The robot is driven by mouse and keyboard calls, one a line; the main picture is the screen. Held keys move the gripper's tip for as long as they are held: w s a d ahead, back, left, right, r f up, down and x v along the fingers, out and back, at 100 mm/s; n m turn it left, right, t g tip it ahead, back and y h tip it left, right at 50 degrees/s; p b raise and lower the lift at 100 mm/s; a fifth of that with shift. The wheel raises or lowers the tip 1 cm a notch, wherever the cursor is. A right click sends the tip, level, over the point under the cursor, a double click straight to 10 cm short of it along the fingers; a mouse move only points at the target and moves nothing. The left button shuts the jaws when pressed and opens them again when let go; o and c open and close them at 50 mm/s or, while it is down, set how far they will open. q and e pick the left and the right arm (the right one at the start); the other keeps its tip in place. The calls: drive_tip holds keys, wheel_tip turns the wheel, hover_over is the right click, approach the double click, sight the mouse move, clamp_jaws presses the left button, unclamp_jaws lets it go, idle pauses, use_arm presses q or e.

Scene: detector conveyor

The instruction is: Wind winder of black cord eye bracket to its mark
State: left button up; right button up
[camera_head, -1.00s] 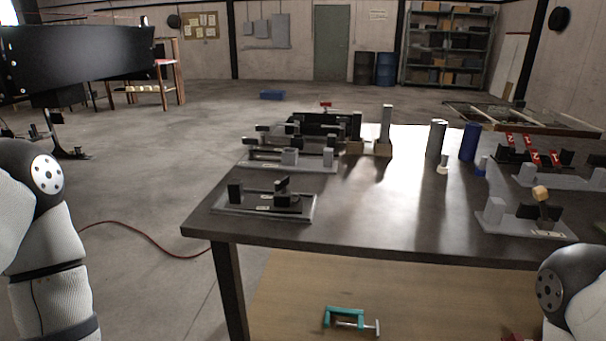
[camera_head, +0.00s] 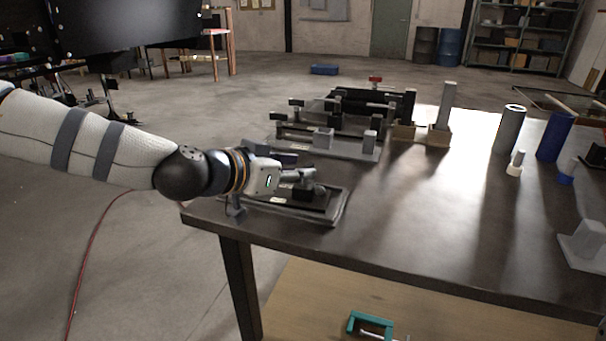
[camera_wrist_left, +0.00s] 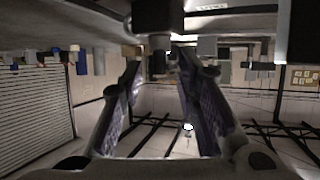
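A low black bracket (camera_head: 311,197) sits on a grey base plate (camera_head: 338,211) at the table's near left corner. Dark upright parts stand on it; I cannot make out its winder or mark. My left gripper (camera_head: 296,176) is over this bracket's left part and hides some of it. A dark block (camera_wrist_left: 162,16) hangs at the top of that view, near the fingertips; the view looks upside down. Whether the fingers touch the bracket is unclear. My right gripper is out of view.
Behind stand more fixtures with black posts and grey blocks (camera_head: 323,138). A grey cylinder (camera_head: 509,130) and a blue cylinder (camera_head: 554,137) stand farther right. The middle of the dark table (camera_head: 440,215) is clear. A teal clamp (camera_head: 357,322) lies below.

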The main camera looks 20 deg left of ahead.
use_arm(q)
drive_tip(key=shift+w+d+f, duration=0.15)
drive_tip(key=shift+w+d, duration=0.15)
drive_tip(key=shift+w, duration=0.35)
drive_tip(key=shift+c, duration=0.5)
clamp_jaws()
